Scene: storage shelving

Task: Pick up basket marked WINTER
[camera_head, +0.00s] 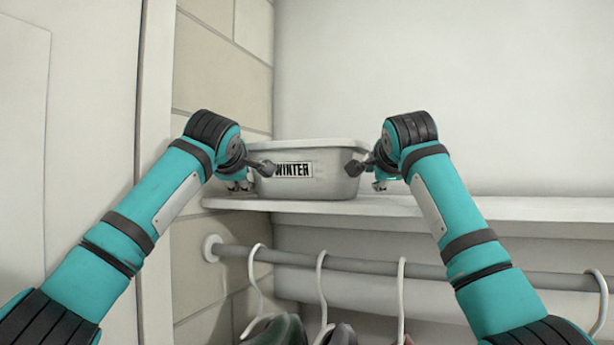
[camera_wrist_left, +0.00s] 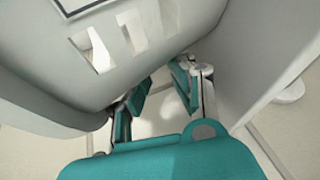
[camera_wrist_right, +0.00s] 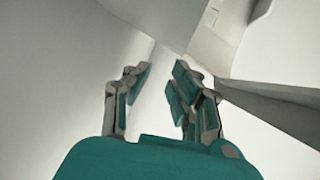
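The light grey basket (camera_head: 330,180) stands upright on the white shelf (camera_head: 470,208), with a black-on-white WINTER label (camera_head: 293,170) on its front. My left gripper (camera_head: 240,182) is beside its left end, and my right gripper (camera_head: 382,181) is beside its right end. In the left wrist view, the slotted basket wall (camera_wrist_left: 50,75) fills the upper left, and the left gripper's fingers (camera_wrist_left: 158,95) are apart with nothing between them. In the right wrist view, the right gripper's fingers (camera_wrist_right: 158,92) are also apart and empty. Dark wrist parts partly cover the basket's front. Any contact cannot be told.
A grey rail (camera_head: 390,266) runs below the shelf, with white hangers (camera_head: 322,285) and dark clothes (camera_head: 285,332) hanging from it. A tiled side wall (camera_head: 225,65) stands close to the left arm. The shelf to the right is clear.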

